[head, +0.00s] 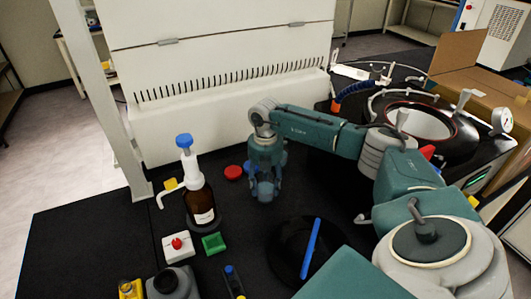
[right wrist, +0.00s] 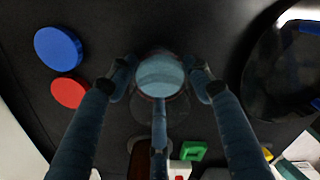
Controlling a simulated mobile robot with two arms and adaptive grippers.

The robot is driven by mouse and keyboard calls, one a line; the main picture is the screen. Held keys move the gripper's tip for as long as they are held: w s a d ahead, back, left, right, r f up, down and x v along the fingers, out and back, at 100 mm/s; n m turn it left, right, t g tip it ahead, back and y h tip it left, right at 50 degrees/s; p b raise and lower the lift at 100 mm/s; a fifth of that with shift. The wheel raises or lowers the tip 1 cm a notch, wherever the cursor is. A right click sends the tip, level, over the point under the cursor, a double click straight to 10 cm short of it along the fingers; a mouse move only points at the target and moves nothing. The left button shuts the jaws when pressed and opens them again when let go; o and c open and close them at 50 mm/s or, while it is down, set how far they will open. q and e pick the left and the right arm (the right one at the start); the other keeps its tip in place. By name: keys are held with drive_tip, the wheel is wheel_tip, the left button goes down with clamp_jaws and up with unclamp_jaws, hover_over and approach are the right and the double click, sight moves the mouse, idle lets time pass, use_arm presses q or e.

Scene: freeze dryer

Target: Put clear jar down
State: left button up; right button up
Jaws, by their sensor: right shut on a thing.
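The clear jar (right wrist: 160,75) is between the fingers of my right gripper in the right wrist view, its round top facing the camera. In the head view my right gripper (head: 265,190) points down over the black bench, shut on the jar (head: 265,190). The jar's base is close to the bench top; I cannot tell whether it touches. The fingers hide part of the jar. My left gripper is not in view.
Red (head: 233,172) and blue (right wrist: 58,48) lids lie beside the jar. A brown pump bottle (head: 200,205) stands to the left. A green block (head: 214,243) and a dark round dish (head: 295,265) with a blue stick (head: 311,248) are nearer the camera.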

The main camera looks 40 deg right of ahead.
drive_tip(key=shift+f, duration=0.1)
drive_tip(key=o, duration=1.4)
drive_tip(key=shift+c, duration=0.2)
drive_tip(key=shift+r, duration=0.45)
wheel_tip(320, 180, up, 11)
drive_tip(key=shift+f+b, duration=0.2)
drive_tip(key=shift+b, duration=1.05)
drive_tip(key=shift+r, duration=0.4)
